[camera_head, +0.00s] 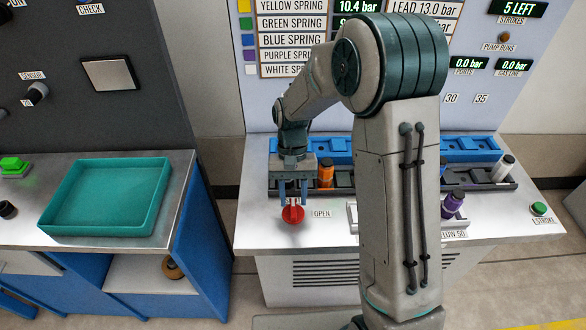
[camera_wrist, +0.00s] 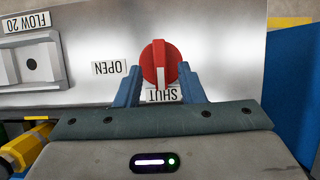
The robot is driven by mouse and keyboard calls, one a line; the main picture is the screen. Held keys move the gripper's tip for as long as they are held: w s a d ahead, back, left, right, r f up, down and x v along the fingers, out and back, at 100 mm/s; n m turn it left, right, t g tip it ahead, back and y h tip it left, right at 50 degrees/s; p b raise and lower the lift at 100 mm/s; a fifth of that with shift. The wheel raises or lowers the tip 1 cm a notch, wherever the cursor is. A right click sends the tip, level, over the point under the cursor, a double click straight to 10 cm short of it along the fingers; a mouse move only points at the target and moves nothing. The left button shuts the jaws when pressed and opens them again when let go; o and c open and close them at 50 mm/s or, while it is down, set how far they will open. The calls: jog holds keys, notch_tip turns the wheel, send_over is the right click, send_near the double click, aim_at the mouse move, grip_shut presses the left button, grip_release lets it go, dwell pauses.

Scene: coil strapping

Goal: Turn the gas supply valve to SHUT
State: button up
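The gas supply valve is a round red knob (camera_head: 292,215) on the steel bench top, also seen in the wrist view (camera_wrist: 160,58). Its white pointer line points at the SHUT label (camera_wrist: 160,96), which is partly covered by my fingers. The OPEN label (camera_wrist: 109,68) lies to the knob's left in the wrist view and to its right in the head view (camera_head: 321,213). My gripper (camera_head: 292,202) points down at the knob, its two blue fingers apart at either side of it. It looks open; whether a fingertip touches the knob I cannot tell.
Behind the knob are a dark rack with an orange spool (camera_head: 326,174) and blue bins (camera_head: 470,148). A purple-topped bottle (camera_head: 453,203) and a green STROKE button (camera_head: 539,208) are to the right. A teal tray (camera_head: 110,195) sits on the left bench, across a gap.

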jog(key=v, duration=1.1)
jog(key=shift+r+b, duration=0.3)
jog(key=shift+r, duration=0.1)
jog(key=shift+d, duration=0.1)
jog(key=s+d+r+t, duration=0.2)
jog(key=s+d, duration=0.4)
jog(key=s, duration=0.3)
jog(key=s+d+r+t, duration=0.2)
jog(key=s+d+t, duration=0.3)
jog(key=s, duration=0.4)
jog(key=shift+s+d+t, duration=0.3)
jog(key=shift+d, duration=0.05)
